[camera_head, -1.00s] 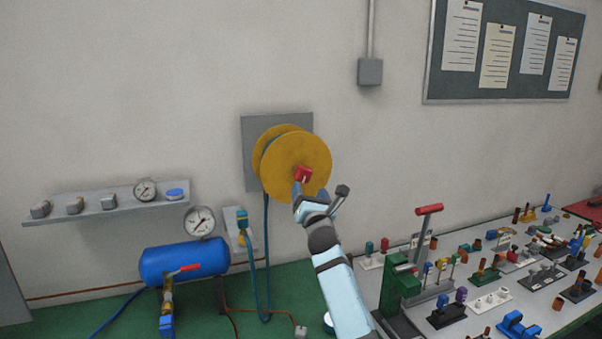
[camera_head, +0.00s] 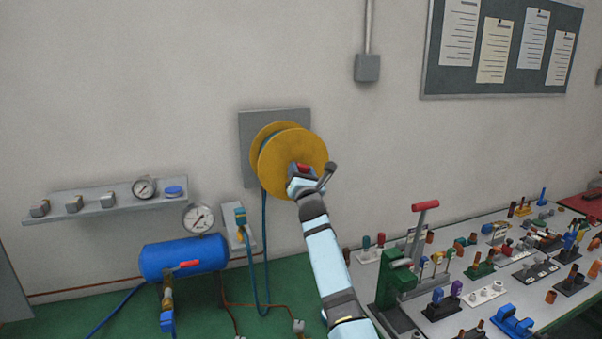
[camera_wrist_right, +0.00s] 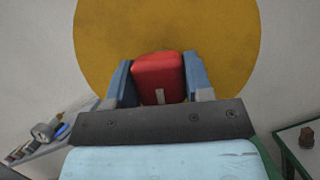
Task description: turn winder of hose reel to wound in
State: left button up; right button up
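The hose reel (camera_head: 308,147) is a yellow double disc on a grey wall plate (camera_head: 246,150). Its red winder (camera_head: 303,168) sits on the front disc, partly hidden by my gripper. My right gripper (camera_head: 301,175) is at the winder. In the right wrist view the red winder (camera_wrist_right: 159,75) lies between the two blue fingers of my right gripper (camera_wrist_right: 160,82). The fingers appear to press on both of its sides. The yellow disc (camera_wrist_right: 225,45) fills the background there. My left gripper is not in view.
A blue hose (camera_head: 264,250) hangs from the reel to the green floor. A blue tank (camera_head: 180,258) with a gauge (camera_head: 198,218) stands at left, below a wall shelf (camera_head: 105,204). A cluttered workbench (camera_head: 470,310) is at right, with a green press (camera_head: 395,280).

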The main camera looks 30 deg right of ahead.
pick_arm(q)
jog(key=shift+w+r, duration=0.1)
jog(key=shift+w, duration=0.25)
pick_arm(e)
jog(key=shift+c, duration=0.5)
